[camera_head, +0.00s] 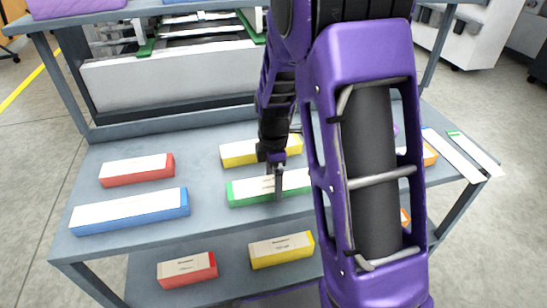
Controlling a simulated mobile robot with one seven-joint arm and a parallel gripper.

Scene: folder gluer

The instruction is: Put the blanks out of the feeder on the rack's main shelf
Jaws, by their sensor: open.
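The rack's grey main shelf (200,235) holds several coloured blanks with pale tops. A red blank (137,170) and a blue blank (130,210) lie at the left. A yellow blank (240,153) lies at the middle back. A green blank (245,190) lies in front of it. My gripper (275,184) points down with open fingers at the green blank, overlapping its middle. I cannot tell whether the fingers touch it. An orange blank (430,155) is partly hidden behind my arm. I cannot make out the feeder for certain.
Thin white strips (453,154) lie at the right end, reaching past the shelf edge. A lower shelf (143,280) holds a red blank (187,270) and a yellow blank (282,250). An upper shelf (150,8) and machinery with a white panel (170,80) stand behind. My arm hides the right middle.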

